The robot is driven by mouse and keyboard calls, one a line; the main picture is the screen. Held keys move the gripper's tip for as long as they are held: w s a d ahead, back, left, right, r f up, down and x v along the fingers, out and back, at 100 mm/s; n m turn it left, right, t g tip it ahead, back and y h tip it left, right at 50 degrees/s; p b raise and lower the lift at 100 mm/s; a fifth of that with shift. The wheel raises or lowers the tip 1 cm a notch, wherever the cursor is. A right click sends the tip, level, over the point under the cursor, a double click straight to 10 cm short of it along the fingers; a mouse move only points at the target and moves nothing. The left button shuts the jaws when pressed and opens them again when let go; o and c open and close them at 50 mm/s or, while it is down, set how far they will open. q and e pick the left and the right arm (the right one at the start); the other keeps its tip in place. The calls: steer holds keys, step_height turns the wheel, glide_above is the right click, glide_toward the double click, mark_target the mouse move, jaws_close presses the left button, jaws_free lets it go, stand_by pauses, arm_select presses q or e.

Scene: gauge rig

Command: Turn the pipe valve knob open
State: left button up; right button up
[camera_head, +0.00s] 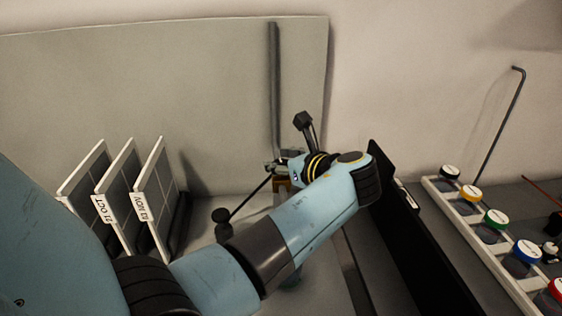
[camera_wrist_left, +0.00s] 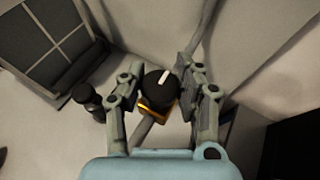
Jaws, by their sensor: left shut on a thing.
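The pipe valve knob (camera_wrist_left: 159,88) is black and round with a white pointer line, and it sits over a yellow-orange body (camera_wrist_left: 160,112) in the left wrist view. The pointer tilts slightly right of straight up in that view. My left gripper (camera_wrist_left: 160,80) is shut on the knob, with one finger on each side. In the head view my left gripper (camera_head: 284,167) is at the foot of the vertical grey pipe (camera_head: 274,90). The knob is largely hidden there by my gripper and wrist. My right gripper is not in view.
To the right are a black upright panel (camera_head: 405,240) and a white rack (camera_head: 470,240) of jars with coloured lids.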

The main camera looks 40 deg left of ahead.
mark_target(281, 163)
arm_select(q)
steer(key=shift+f, duration=0.15)
steer(key=o, duration=1.2)
steer(key=shift+r, duration=5.1)
steer(key=shift+f, duration=0.1)
